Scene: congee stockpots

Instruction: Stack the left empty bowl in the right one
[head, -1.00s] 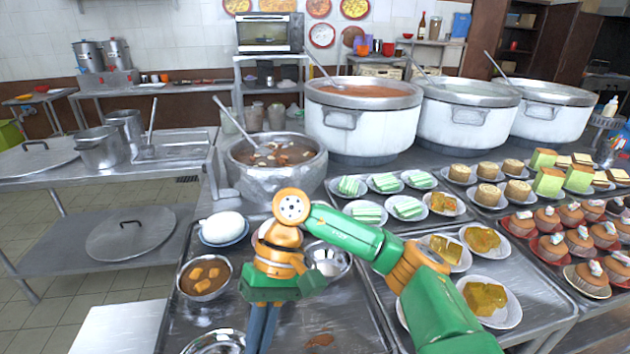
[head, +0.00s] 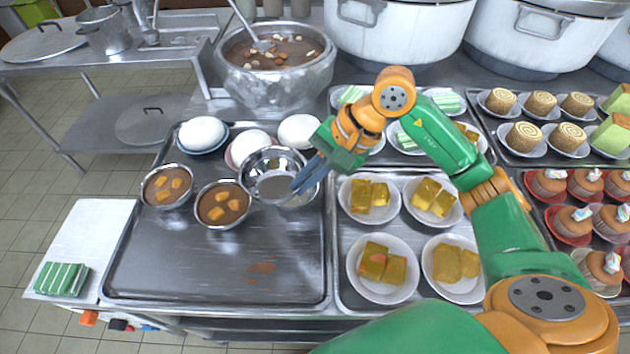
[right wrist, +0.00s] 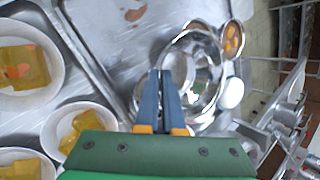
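One shiny empty metal bowl (head: 262,163) is in my right gripper (head: 306,180), whose narrow fingers pinch its right rim. In the right wrist view the fingers (right wrist: 163,103) are close together at the rim of this bowl (right wrist: 200,65). A second empty metal bowl (head: 305,197) shows only in part, beneath and to the right of the held bowl, which overlaps it in the picture. I cannot tell whether the two touch. My left gripper is out of view.
Two metal bowls of brown soup, the left one (head: 167,186) and the right one (head: 222,204), stand left of the held bowl. White buns (head: 251,146) lie behind it. Plates of yellow cake (head: 380,268) are on the right tray.

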